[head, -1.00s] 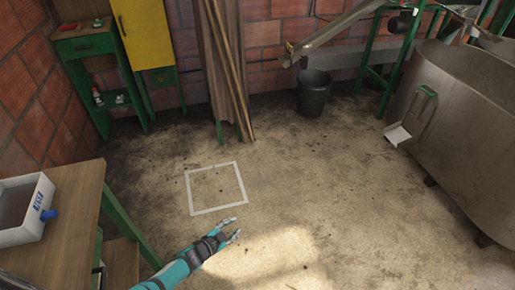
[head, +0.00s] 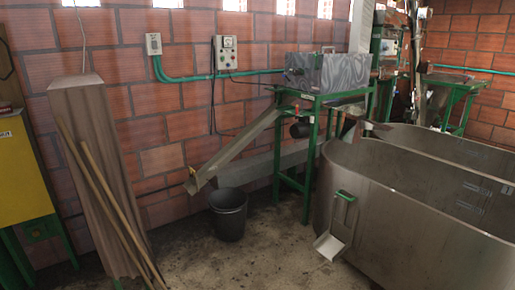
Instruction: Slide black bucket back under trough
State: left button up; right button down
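The black bucket (head: 229,216) stands upright on the concrete floor near the brick wall, in the middle of the head view. The sloping metal trough (head: 236,150) comes down to the left from the machine on the green stand. Its lower end (head: 196,183) hangs above and slightly left of the bucket's rim. From this angle I cannot tell exactly how far the bucket is from being below that end. Neither of my grippers shows in the view now.
A large steel tank (head: 400,195) with a scoop (head: 331,240) hung on its side stands at right. Wooden boards and poles (head: 103,180) lean at left. Floor in front of the bucket is clear.

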aim_at(229, 205)
jog(key=i+u, duration=0.1)
jog(key=i, duration=0.6)
jog(key=i+l, duration=0.15)
jog(key=i, duration=0.6)
jog(key=i+l+u, duration=0.15)
jog(key=i, duration=0.55)
